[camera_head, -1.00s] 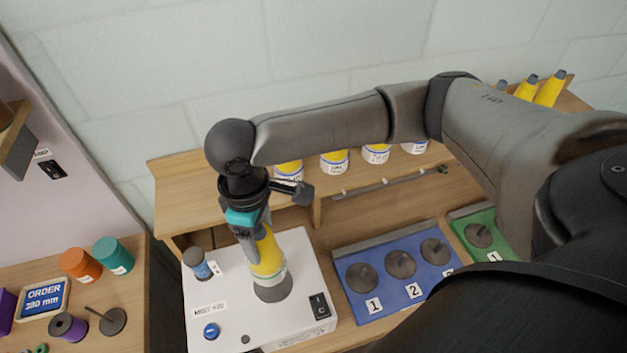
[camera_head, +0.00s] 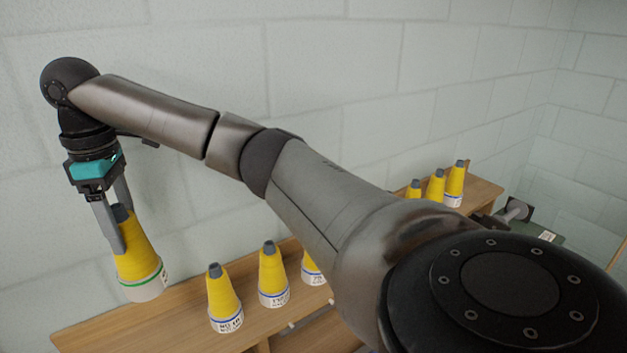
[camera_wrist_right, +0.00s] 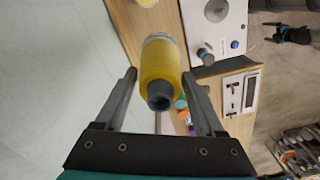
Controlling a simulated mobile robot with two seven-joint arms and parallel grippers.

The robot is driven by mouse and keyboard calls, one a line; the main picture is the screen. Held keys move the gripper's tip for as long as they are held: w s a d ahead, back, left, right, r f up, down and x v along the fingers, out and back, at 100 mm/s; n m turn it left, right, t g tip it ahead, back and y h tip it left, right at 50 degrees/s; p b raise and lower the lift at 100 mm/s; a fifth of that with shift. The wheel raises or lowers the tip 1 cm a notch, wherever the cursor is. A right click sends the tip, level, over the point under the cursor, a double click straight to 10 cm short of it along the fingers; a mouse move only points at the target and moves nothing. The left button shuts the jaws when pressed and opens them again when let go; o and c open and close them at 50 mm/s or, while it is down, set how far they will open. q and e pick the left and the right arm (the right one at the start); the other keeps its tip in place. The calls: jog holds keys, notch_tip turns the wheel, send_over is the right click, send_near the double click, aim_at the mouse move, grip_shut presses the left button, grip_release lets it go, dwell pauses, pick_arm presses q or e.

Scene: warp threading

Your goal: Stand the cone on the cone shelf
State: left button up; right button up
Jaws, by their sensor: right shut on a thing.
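The yellow cone (camera_head: 137,254), with a grey tip and a green-striped white base, is upright with a slight tilt. My right gripper (camera_head: 122,228) is shut on its upper part from above. The cone is also between the fingers in the right wrist view (camera_wrist_right: 160,72). It is in front of the wall, over the left end of the wooden cone shelf (camera_head: 95,335). Its base looks above the board, with no contact visible. What looks like my left gripper (camera_wrist_right: 287,33) is small at the upper right of the right wrist view; its jaws are unclear.
Several yellow cones with blue-striped bases stand on the shelf, the nearest (camera_head: 224,298) right of the held cone. The shelf's left end is bare. More cones (camera_head: 436,186) stand farther right. The white box (camera_wrist_right: 215,30) shows in the wrist view. My right arm hides the middle.

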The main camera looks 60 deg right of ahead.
aim_at(142, 276)
jog(key=shift+w+d+r, duration=0.1)
jog(key=shift+w+r, duration=0.05)
jog(key=shift+r, duration=0.5)
notch_tip(142, 276, down, 20)
jog(key=shift+f, duration=0.2)
jog(key=o, duration=1.1)
notch_tip(142, 276, up, 12)
jog(key=shift+r+b, duration=0.15)
jog(key=shift+b, duration=0.2)
